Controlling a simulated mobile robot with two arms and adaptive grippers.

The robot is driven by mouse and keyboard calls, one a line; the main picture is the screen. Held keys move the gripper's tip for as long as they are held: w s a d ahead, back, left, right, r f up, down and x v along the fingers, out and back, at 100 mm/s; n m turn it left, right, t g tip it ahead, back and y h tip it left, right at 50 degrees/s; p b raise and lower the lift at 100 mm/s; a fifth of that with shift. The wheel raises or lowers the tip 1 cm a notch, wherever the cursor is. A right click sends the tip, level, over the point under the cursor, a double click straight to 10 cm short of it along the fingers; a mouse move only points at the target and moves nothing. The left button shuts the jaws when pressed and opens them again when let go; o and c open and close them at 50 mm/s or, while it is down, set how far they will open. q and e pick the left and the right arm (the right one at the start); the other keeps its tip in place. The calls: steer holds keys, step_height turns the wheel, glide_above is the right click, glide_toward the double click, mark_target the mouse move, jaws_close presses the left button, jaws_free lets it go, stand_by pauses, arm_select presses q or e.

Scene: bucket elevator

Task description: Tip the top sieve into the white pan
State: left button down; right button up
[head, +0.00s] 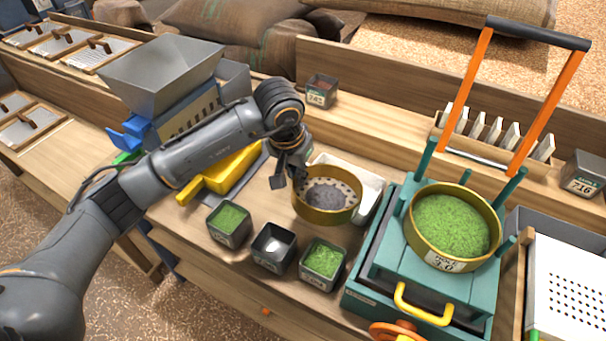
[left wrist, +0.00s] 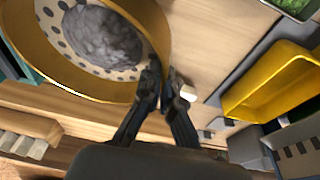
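The top sieve appears to be the brass-rimmed one (head: 328,213) with large holes and a heap of grey material inside. It is roughly level, in front of the white pan (head: 371,179), covering part of it. My left gripper (head: 292,176) is at the sieve's left rim. In the left wrist view its fingers (left wrist: 163,85) stand either side of the rim of the sieve (left wrist: 95,92), closed on it. The gap beneath the sieve is hard to judge. Another brass sieve (head: 452,225), full of green material, sits on the teal shaker (head: 375,295). My right gripper is not in view.
Three small dark bins (head: 272,249) stand on the bench in front of the sieve. A yellow tray (head: 225,172) lies to the left, by a grey hopper (head: 160,70). The shaker's orange handle frame (head: 540,115) rises at right. A white perforated plate (head: 570,290) lies far right.

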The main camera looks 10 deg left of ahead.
arm_select(q)
steer(key=shift+s+f+t+h+b, duration=0.1)
steer(key=shift+f+t+h+b, duration=0.45)
steer(key=shift+b, duration=2.05)
steer(key=shift+t, duration=0.35)
steer(key=shift+r, duration=0.45)
steer(key=shift+s+r+y+p, duration=0.1)
steer(key=shift+r+y+p, duration=0.2)
steer(key=shift+r, duration=1)
